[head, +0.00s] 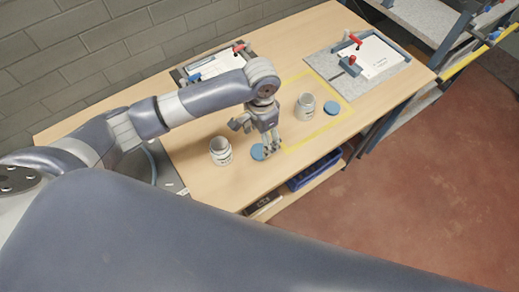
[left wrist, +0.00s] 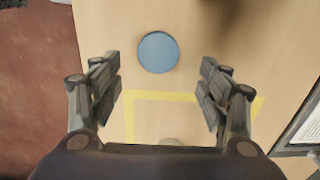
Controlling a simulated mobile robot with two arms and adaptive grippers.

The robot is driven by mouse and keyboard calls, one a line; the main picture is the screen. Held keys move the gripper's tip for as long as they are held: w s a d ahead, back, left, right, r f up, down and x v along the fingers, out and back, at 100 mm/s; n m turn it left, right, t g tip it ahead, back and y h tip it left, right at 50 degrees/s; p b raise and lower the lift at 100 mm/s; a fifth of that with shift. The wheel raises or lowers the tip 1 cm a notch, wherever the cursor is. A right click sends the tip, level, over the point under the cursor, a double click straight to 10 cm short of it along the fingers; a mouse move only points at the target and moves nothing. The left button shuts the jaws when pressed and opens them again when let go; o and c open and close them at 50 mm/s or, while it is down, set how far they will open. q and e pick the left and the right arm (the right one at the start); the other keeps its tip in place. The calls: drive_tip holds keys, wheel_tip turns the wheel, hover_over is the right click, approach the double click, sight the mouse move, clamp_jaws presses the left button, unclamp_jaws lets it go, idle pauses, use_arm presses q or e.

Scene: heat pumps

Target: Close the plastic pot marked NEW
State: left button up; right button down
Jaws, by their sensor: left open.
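Two white open pots stand on the table: the left pot (head: 220,151) and the right pot (head: 305,106), which is inside a yellow taped outline. Both have small dark print that I cannot read, so I cannot tell which is marked NEW. A blue lid (head: 258,152) lies flat just right of the left pot; another blue lid (head: 331,108) lies beside the right pot. My left gripper (head: 272,148) is open and empty above the table, close to the first lid. In the left wrist view that lid (left wrist: 158,52) shows beyond and between the spread fingers (left wrist: 160,90). My right gripper is not in view.
Yellow tape (head: 318,134) marks the table right of my gripper. Two boards with papers and red-handled clamps lie at the back, the right one (head: 372,58) plainly visible. A blue crate (head: 315,171) sits below the front edge. A shelf rack stands at the right.

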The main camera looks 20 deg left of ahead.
sight(259, 151)
use_arm(q)
drive_tip(key=shift+s+f, duration=0.15)
drive_tip(key=shift+f, duration=0.2)
drive_tip(key=f, duration=0.1)
drive_tip(key=f+p, duration=0.1)
drive_tip(key=f, duration=0.1)
drive_tip(key=shift+s+a+f, duration=0.1)
drive_tip(key=shift+s+f, duration=0.15)
drive_tip(key=shift+f, duration=0.5)
drive_tip(key=shift+w, duration=0.1)
drive_tip(key=c, duration=0.8)
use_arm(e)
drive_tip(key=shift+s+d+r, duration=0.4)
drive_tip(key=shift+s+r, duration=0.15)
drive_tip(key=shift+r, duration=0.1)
